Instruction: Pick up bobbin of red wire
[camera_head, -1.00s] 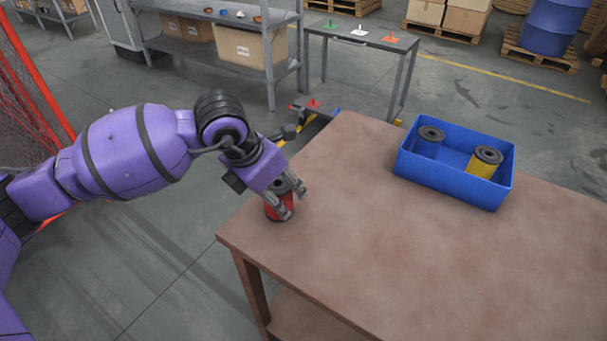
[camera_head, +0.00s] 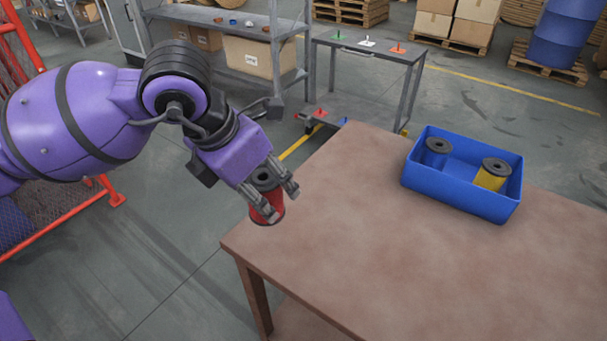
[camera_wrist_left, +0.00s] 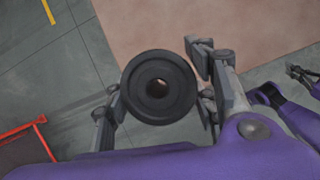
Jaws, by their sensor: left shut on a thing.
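The bobbin of red wire (camera_head: 265,204) has a dark flange at each end and is tilted a little. My left gripper (camera_head: 275,193) is shut on it and holds it up by the left edge of the brown table. In the left wrist view the bobbin's round dark end flange (camera_wrist_left: 158,87) with its centre hole faces the camera, between the two fingers (camera_wrist_left: 160,100). The flange hides the red wire there.
A blue bin (camera_head: 462,198) on the table (camera_head: 420,265) holds a blue bobbin (camera_head: 437,152) and a yellow bobbin (camera_head: 492,174). The rest of the tabletop is clear. A small grey table (camera_head: 368,48) and a shelf (camera_head: 225,30) stand behind.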

